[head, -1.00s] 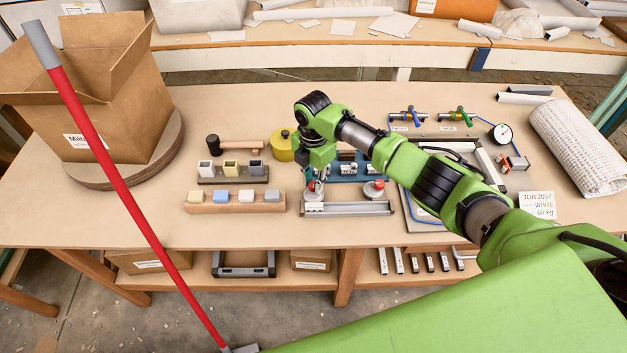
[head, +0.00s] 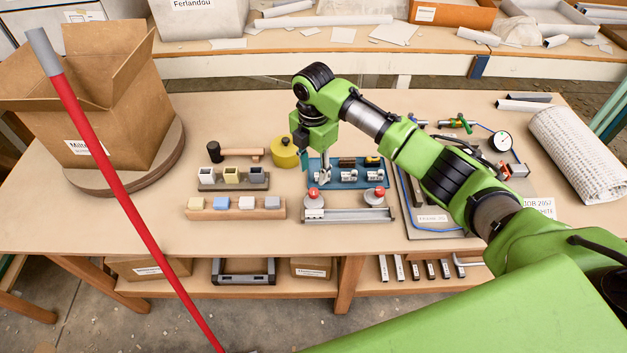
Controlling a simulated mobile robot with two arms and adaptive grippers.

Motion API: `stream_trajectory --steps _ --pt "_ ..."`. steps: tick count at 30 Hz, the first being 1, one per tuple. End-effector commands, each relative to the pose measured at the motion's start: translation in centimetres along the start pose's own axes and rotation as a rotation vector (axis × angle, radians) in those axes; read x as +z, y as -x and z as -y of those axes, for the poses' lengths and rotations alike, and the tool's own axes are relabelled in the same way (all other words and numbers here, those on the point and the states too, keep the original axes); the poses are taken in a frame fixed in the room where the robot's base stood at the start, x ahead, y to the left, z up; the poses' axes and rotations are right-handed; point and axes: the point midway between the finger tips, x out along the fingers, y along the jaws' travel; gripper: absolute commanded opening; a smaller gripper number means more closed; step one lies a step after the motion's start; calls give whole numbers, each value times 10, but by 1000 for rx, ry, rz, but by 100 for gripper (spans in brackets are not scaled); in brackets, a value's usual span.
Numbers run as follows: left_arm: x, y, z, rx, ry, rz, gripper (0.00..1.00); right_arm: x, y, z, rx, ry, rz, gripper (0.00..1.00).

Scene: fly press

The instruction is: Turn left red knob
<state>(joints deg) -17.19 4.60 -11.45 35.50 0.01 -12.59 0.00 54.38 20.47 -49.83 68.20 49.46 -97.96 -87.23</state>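The left red knob (head: 313,192) sits on a round grey-white base at the left end of a silver rail fixture (head: 352,215) on the bench. A matching right red knob (head: 379,191) sits on its own round base near the right end. My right gripper (head: 324,181) points down just behind and slightly right of the left knob in the picture. It looks apart from the knob, though the depth gap is hard to judge. Its fingers are small and pale, and I cannot tell whether they are open. My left gripper is not in view.
Behind the fixture is a blue tray (head: 349,183) with small metal parts. To the left are a wooden block rack (head: 235,214), a mallet (head: 240,153) and a yellow round container (head: 284,157). A panel with a gauge (head: 502,141) stands right. The bench front is clear.

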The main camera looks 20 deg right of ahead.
Motion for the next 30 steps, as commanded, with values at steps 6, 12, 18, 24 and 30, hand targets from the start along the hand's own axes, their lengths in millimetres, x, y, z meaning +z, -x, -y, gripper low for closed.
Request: stream_trajectory --steps 6,12,18,24,30 --pt "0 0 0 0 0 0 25 1 30 0 2 -1 1 37" --pt "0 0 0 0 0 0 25 0 36 0 0 -1 0 37" --pt "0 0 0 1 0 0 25 0 36 0 0 -1 0 37" --pt "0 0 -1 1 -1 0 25 0 36 0 0 -1 0 37" --pt "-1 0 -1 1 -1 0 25 -24 12 7 11 -44 -20 37"
